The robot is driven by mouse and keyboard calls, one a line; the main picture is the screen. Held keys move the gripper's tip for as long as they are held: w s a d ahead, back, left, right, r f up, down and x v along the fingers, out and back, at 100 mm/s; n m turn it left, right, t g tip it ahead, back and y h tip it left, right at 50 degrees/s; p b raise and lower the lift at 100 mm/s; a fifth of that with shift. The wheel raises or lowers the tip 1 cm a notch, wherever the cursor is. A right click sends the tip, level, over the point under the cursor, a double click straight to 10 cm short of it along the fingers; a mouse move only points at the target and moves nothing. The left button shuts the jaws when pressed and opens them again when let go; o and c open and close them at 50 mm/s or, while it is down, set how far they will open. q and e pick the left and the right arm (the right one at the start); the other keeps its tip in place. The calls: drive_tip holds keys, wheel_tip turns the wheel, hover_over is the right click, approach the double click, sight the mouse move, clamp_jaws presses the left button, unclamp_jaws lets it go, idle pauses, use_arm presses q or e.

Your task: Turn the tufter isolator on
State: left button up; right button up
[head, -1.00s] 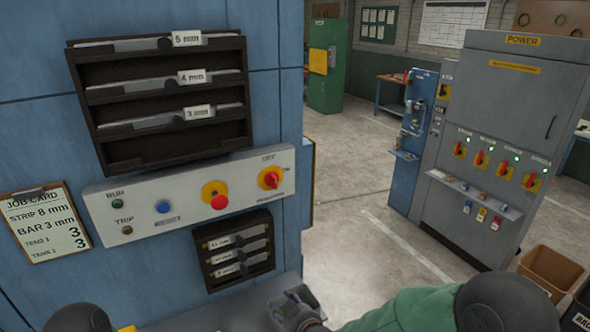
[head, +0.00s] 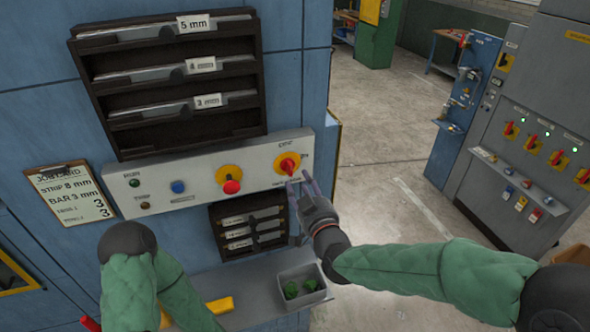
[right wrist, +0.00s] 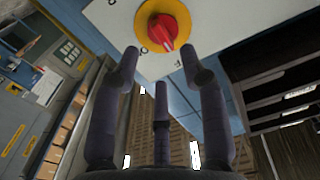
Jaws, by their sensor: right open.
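The tufter isolator is a red rotary knob on a yellow round plate (head: 288,163) at the right end of the grey control panel. In the right wrist view the red knob (right wrist: 163,28) sits just beyond the fingertips, tilted across its plate. My right gripper (head: 298,183) is open just below and in front of the knob, apart from it as far as I can tell. Its fingers also show in the right wrist view (right wrist: 163,72), empty. My left arm comes in at the lower left, but its gripper is not visible.
The panel (head: 205,183) also bears a red stop button (head: 231,187) and a blue button (head: 178,187). A dark rack (head: 170,85) is above and a smaller rack (head: 250,226) below. A grey bin (head: 301,288) with green things stands on the ledge. A power cabinet (head: 535,110) stands at right.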

sight(290, 168)
drive_tip(key=shift+p+x, duration=0.7)
drive_tip(key=shift+x, duration=2.1)
drive_tip(key=shift+a, duration=0.1)
clamp_jaws()
